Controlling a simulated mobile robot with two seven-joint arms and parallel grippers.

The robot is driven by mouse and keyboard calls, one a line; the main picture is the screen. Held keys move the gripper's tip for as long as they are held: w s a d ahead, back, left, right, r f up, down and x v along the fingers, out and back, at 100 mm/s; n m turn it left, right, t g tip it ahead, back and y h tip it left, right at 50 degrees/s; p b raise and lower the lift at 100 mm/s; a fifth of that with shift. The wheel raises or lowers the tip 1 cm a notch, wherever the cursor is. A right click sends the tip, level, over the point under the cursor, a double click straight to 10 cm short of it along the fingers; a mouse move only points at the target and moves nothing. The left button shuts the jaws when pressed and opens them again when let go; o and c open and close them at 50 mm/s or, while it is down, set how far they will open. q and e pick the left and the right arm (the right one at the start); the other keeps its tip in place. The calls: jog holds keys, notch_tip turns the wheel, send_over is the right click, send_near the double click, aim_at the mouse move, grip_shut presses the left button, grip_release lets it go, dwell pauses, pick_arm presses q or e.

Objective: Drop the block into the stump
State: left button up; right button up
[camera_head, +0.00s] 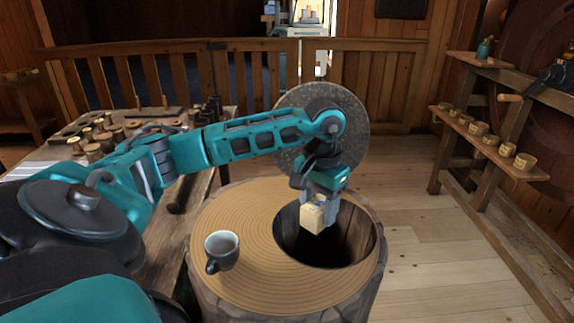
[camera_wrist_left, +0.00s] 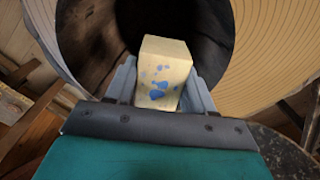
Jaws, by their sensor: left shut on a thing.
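The block (camera_head: 313,217) is pale cream, and blue spots show on it in the left wrist view (camera_wrist_left: 165,72). My left gripper (camera_head: 319,210) is shut on it, with one finger on each side. The stump (camera_head: 255,275) has a ringed, tan top and a wide, dark round hole (camera_head: 345,250) on its right side. The gripper holds the block over the hole, near its left part in the head view. In the left wrist view the dark hole (camera_wrist_left: 205,35) lies behind the block. My right gripper is not in view.
A dark cup (camera_head: 221,252) stands on the stump top, left of the hole. A workbench (camera_head: 150,125) with several turned pieces is at the left. A round grey disc (camera_head: 352,110) stands behind my arm. Shelves with small pots (camera_head: 490,138) are at the right; floor between is clear.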

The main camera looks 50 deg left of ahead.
pick_arm(q)
jog(key=shift+f+b, duration=0.4)
jog(key=shift+f, duration=0.55)
jog(key=o, duration=1.2)
jog(key=shift+c, duration=0.2)
notch_tip(320, 180, up, 13)
jog(key=p, duration=0.1)
jog(key=shift+p, duration=0.4)
